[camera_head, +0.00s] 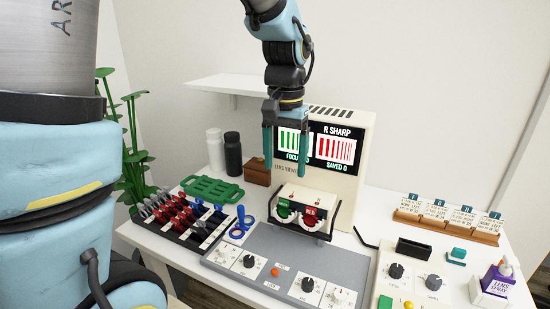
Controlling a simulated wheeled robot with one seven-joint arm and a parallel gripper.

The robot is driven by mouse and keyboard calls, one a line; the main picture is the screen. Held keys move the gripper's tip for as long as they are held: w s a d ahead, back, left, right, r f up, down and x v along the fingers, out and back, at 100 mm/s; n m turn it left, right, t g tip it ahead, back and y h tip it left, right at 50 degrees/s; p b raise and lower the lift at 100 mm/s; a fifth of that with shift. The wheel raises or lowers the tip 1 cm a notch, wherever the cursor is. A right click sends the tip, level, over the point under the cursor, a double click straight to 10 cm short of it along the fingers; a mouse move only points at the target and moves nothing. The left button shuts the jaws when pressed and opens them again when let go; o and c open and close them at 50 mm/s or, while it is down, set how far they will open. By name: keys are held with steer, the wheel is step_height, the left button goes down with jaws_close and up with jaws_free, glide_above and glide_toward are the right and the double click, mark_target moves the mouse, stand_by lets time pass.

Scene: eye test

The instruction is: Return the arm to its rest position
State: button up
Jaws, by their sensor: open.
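My gripper (287,140) hangs from my arm at the top middle, in front of the lens viewer (345,178) with its lit screen (324,146). Its two teal fingers point down and stand apart, open with nothing between them. The screen reads "R SHARP" and "SAVED 0", with green bars on the left and red bars on the right. Below the fingers, glasses-like trial frames (301,221) with a green and a red lens sit at the viewer's front. The fingertips appear above them and apart from them.
A grey control panel (330,263) with knobs lies in front. A rack of red, blue and black pieces (185,215), a green tray (211,188), and white (215,150) and black bottles (233,153) stand left. Card holders (447,227) and a lens spray (497,279) stand right. A shelf (228,85) is behind.

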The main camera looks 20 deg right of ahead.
steer(key=a+f+n, duration=0.3)
steer(key=a, duration=0.9)
steer(key=w+a+f+n+t, duration=0.1)
steer(key=a+f+n, duration=0.2)
steer(key=a, duration=1)
steer(key=shift+a+f+n+t, duration=0.15)
steer(key=shift+n+t, duration=0.15)
steer(key=shift+n, duration=0.4)
steer(key=shift+w, duration=0.15)
steer(key=shift+c, duration=0.3)
